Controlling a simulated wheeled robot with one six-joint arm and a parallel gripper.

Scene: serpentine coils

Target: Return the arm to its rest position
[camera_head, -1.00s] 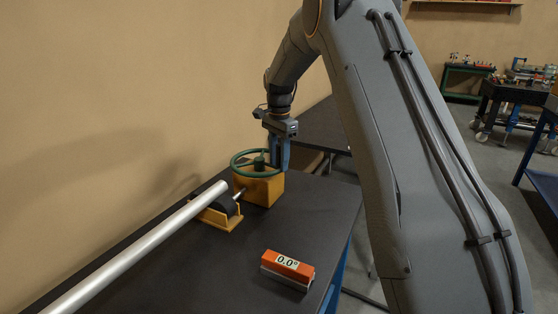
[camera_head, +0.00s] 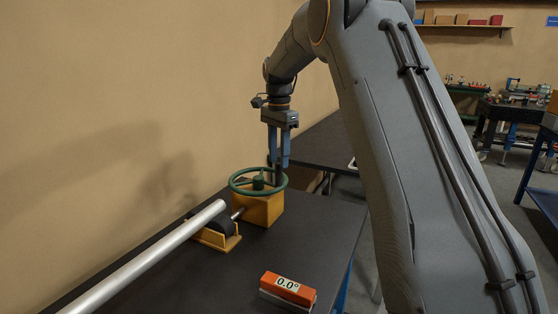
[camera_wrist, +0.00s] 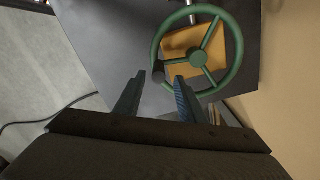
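My gripper (camera_head: 278,164) points down over the right side of a green handwheel (camera_head: 259,182) on a yellow box (camera_head: 262,209). Its two blue fingers are apart. In the wrist view my gripper (camera_wrist: 160,77) is open, and the wheel's dark handle knob (camera_wrist: 158,72) shows at the gap between the fingertips. The green wheel (camera_wrist: 230,68) and yellow box also show there. I cannot tell how far the fingertips are above the knob. My arm rises from the lower right and bends over the table.
A dark table (camera_head: 200,280) carries a long silver pipe (camera_head: 150,258) in a yellow cradle (camera_head: 218,240) and an orange gauge reading 0.0° (camera_head: 288,287). A tan wall (camera_head: 100,100) stands close at left. Another dark table (camera_head: 325,145) lies behind, with workbenches at far right.

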